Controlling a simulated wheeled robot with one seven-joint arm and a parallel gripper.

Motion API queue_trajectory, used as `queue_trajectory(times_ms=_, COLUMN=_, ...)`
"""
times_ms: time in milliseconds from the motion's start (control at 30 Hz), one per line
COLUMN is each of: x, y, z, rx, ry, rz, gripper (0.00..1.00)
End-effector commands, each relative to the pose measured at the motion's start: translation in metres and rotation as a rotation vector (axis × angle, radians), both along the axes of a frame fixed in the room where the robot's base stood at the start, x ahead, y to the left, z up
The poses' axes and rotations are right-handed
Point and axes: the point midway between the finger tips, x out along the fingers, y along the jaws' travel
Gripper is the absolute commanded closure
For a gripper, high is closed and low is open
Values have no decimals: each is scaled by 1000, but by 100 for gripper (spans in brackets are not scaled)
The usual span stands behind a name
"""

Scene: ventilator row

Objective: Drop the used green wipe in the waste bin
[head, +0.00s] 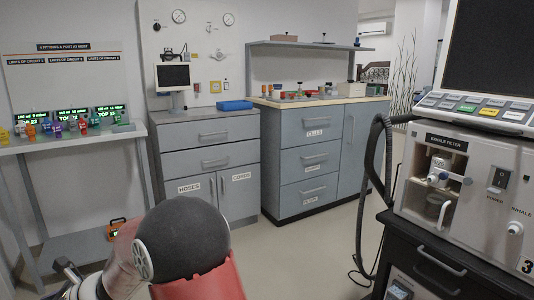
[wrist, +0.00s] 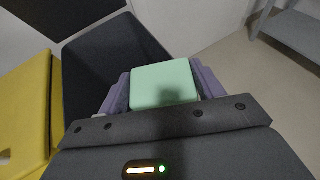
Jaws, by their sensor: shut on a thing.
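The green wipe (wrist: 165,82) shows in the wrist view as a pale green block between the purple fingers of my gripper (wrist: 162,94). My gripper is shut on it. Past the fingers, to the left, are a dark grey box-like thing (wrist: 100,55) and a yellow thing (wrist: 25,110); I cannot tell from this view whether either is the waste bin. The head view shows neither my gripper nor the wipe, and no clear waste bin.
In the head view, a shelf table (head: 70,142) with several coloured fittings stands at left. Grey cabinets (head: 315,150) line the back wall. A ventilator (head: 480,185) with a hanging hose (head: 370,170) is at right. The middle floor (head: 310,245) is clear.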

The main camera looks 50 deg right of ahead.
Motion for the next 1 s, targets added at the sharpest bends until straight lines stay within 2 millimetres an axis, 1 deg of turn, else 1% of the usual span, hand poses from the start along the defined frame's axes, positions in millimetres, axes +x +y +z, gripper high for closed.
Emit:
queue_trajectory(times_ms=33, x=1, y=25, z=-2, rx=-1, ry=-7, rz=59, gripper=55)
queue_trajectory(times_ms=67, x=1, y=38, z=0, rx=-1, ry=-7, rz=89, gripper=55)
queue_trajectory(times_ms=100, x=1, y=56, z=3, rx=-1, ry=-6, rz=129, gripper=55)
queue_trajectory(times_ms=200, x=-3, y=95, z=11, rx=0, ry=-6, rz=214, gripper=55)
queue_trajectory(times_ms=300, x=-7, y=125, z=19, rx=1, ry=-4, rz=276, gripper=55)
queue_trajectory(times_ms=400, x=-11, y=144, z=25, rx=0, ry=-2, rz=315, gripper=55)
queue_trajectory(times_ms=500, x=-14, y=156, z=28, rx=0, ry=-1, rz=335, gripper=55)
queue_trajectory(times_ms=667, x=-15, y=159, z=25, rx=0, ry=1, rz=342, gripper=55)
queue_trajectory(times_ms=767, x=-15, y=159, z=16, rx=1, ry=2, rz=341, gripper=55)
queue_trajectory(times_ms=1000, x=-15, y=158, z=-14, rx=1, ry=1, rz=340, gripper=55)
